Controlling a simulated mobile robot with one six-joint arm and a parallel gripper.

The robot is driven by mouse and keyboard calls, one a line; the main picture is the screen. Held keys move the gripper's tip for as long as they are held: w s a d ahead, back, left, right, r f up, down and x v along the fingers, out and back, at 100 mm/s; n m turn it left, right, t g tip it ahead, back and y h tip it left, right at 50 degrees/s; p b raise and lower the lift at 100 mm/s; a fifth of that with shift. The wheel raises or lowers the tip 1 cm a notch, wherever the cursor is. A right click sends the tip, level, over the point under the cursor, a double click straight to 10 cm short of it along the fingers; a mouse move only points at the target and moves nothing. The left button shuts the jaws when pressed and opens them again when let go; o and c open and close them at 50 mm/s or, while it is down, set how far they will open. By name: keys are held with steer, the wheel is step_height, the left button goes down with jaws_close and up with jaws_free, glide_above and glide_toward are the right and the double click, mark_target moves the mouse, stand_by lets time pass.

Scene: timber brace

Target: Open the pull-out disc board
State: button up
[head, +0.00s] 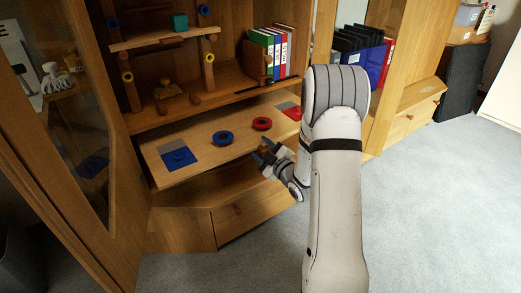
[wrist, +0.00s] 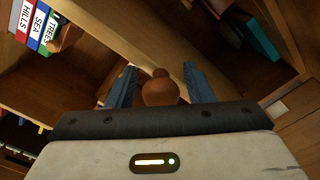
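The disc board (head: 205,136) is a flat wooden board below the cabinet's lowest open shelf, with its top surface exposed. A blue disc (head: 223,138) and a red disc (head: 262,124) lie on it, between a blue-and-grey marked area (head: 178,157) at the left and a red-and-grey one (head: 291,112) at the right. My gripper (head: 266,156) is at the board's front edge. In the wrist view, a round wooden knob (wrist: 160,88) sits between the two blue fingers (wrist: 159,86). The fingers look spread, with a gap at least on the left; contact is unclear.
A drawer (head: 250,210) with a knob is lower in the cabinet. Binders (head: 275,52) and small shelves with coloured rings (head: 208,58) stand above the board. A glass door (head: 70,110) is at the left. Carpet (head: 430,210) is clear at the right.

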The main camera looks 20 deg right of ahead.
steer(key=shift+o, duration=0.3)
steer(key=p+v, duration=0.2)
steer(key=v, duration=0.5)
steer(key=shift+s, duration=0.35)
steer(key=shift+d, duration=0.15)
steer(key=s+r+m+g+h+p, duration=0.3)
steer(key=r+m+g+h+p, duration=0.25)
steer(key=r+p, duration=1.65)
steer(key=s+a+r+m+g+p, duration=0.3)
steer(key=s+r+p, duration=0.4)
steer(key=s+r, duration=0.5)
steer(key=s+a+r+m+g+p, duration=0.4)
steer(key=s+a+r+g+p, duration=0.2)
steer(key=s+r, duration=0.6)
step_height(320, 180, up, 3)
steer(key=shift+a+r+p, duration=0.1)
steer(key=shift+a+p, duration=0.1)
steer(key=shift+p, duration=0.95)
